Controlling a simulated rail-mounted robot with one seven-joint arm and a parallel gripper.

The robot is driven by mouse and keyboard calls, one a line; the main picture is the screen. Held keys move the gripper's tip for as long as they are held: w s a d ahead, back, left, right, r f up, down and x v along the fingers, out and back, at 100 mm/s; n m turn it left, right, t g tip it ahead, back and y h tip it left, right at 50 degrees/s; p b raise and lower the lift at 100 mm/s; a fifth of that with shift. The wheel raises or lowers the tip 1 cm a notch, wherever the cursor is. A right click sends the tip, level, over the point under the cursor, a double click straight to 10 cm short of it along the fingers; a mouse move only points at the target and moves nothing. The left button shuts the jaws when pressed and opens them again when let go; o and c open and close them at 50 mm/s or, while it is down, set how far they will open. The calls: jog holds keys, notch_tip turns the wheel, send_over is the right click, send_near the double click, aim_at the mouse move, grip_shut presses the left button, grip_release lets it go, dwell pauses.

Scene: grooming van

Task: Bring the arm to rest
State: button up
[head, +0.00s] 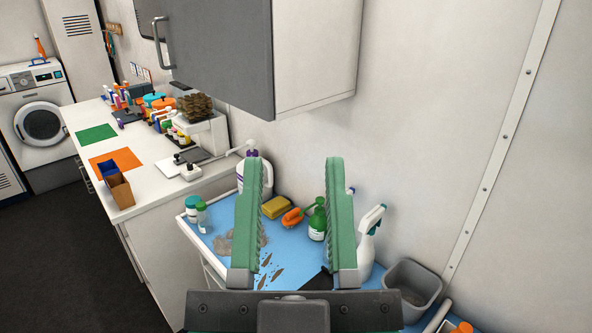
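My gripper (294,218) is at the lower middle of the head view, its two green ribbed fingers pointing up in the picture. The fingers are wide apart and nothing is between them in their grip. Behind the fingers lies a blue-topped trolley (222,222) with bottles and other items on it. I cannot tell the height of the gripper above it. The rest of the arm is out of view below.
The trolley holds a green bottle (317,222), a yellow sponge (276,207) and a white spray bottle (369,240). A grey bin (413,286) stands right. A grey cabinet (222,55) overhangs a cluttered white counter (145,150). Open floor (60,250) lies left.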

notch_tip(320, 180, up, 4)
jog(key=p, duration=0.2)
jog(key=shift+p, duration=0.3)
dwell(0.5)
